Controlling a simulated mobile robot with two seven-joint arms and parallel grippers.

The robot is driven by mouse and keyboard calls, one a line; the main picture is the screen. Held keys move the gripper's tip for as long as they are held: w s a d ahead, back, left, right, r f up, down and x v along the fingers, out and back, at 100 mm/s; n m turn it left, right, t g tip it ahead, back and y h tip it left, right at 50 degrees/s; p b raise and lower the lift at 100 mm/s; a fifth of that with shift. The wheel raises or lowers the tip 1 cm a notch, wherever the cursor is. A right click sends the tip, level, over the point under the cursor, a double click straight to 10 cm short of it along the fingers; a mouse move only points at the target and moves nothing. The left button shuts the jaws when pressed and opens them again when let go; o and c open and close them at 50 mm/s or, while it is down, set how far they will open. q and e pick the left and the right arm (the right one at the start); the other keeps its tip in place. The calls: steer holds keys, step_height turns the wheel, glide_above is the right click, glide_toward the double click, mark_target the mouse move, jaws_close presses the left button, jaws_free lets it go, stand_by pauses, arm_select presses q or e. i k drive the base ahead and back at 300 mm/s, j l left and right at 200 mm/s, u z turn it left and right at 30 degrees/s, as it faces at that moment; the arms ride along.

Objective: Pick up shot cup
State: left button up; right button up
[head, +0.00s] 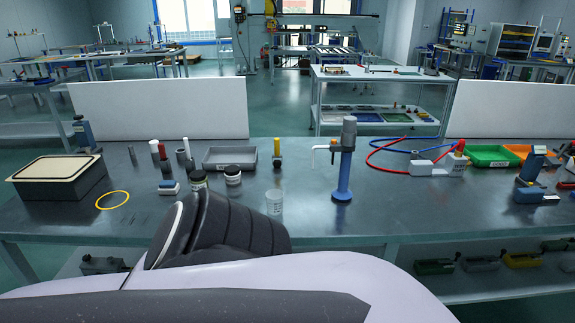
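A small translucent, whitish cup (275,203), which looks like the shot cup, stands upright near the front edge of the grey workbench (400,215), left of the blue post with a white spout. The dark padded part of my arm lies just in front of it in the picture; I cannot tell whether they touch. I see no fingertips of either gripper. My arm, pale with dark parts, fills the bottom of the view and hides part of the bench's front edge.
The blue dispenser post (343,170) stands right of the cup. Dark jars with white lids (232,176) stand behind left. A grey tray (230,157), a lidded box (58,178), a yellow ring (112,200) and a green bin (490,156) also occupy the bench. The front right is clear.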

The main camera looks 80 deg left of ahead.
mark_target(275, 203)
steer(key=u, duration=2.6)
steer(key=i+l, duration=0.15)
steer(key=i+l+u, duration=0.1)
steer(key=l, duration=0.3)
